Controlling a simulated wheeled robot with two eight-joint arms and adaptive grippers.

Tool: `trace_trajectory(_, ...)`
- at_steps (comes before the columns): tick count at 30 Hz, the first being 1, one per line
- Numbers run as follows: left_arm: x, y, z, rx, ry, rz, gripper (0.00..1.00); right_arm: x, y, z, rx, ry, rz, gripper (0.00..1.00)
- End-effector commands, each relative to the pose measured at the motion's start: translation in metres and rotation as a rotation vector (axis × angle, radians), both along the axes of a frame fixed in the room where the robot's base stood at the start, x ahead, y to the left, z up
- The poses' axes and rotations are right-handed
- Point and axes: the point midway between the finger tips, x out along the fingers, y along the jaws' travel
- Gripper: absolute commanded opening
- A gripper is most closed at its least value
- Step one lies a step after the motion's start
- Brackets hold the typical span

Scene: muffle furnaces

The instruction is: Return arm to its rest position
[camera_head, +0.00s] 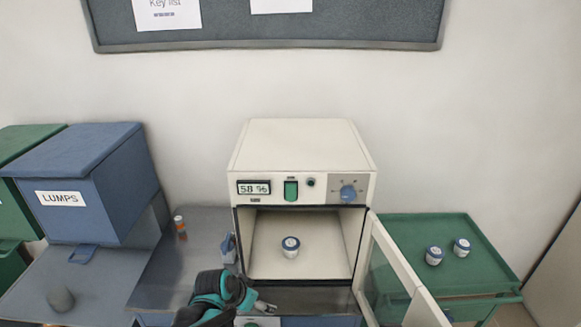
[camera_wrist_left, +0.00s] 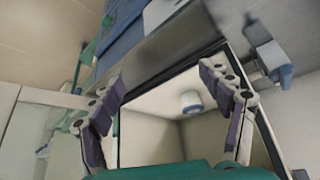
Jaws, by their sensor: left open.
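My left arm, black and teal, comes in low in the head view, and its left gripper (camera_head: 262,308) is in front of the white furnace (camera_head: 302,150), below the chamber opening. In the left wrist view the two fingers of this gripper (camera_wrist_left: 172,92) are spread apart with nothing between them. The furnace's glass door (camera_head: 398,270) is swung open to the right. A small white jar with a blue band (camera_head: 290,247) stands on the chamber floor, apart from the gripper. It also shows beyond the fingers in the wrist view (camera_wrist_left: 191,103). My right gripper is not seen.
A green tray (camera_head: 425,222) at the right holds two similar jars (camera_head: 434,256) (camera_head: 461,247). A blue bin labelled LUMPS (camera_head: 80,185) stands at the left. A small orange-and-white vial (camera_head: 180,227) stands on the grey surface left of the furnace. The open door stands right of the gripper.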

Motion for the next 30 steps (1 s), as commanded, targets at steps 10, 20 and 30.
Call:
trace_trajectory(10,-0.055,0.032,0.057,0.000,-0.020,0.196,0.78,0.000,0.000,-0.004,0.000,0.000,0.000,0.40)
trace_trajectory(20,-0.137,0.069,0.090,-0.019,-0.069,0.448,0.78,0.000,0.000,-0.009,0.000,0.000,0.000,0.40)
trace_trajectory(30,-0.166,0.082,0.092,-0.032,-0.096,0.542,0.78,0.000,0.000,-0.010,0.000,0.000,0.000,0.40)
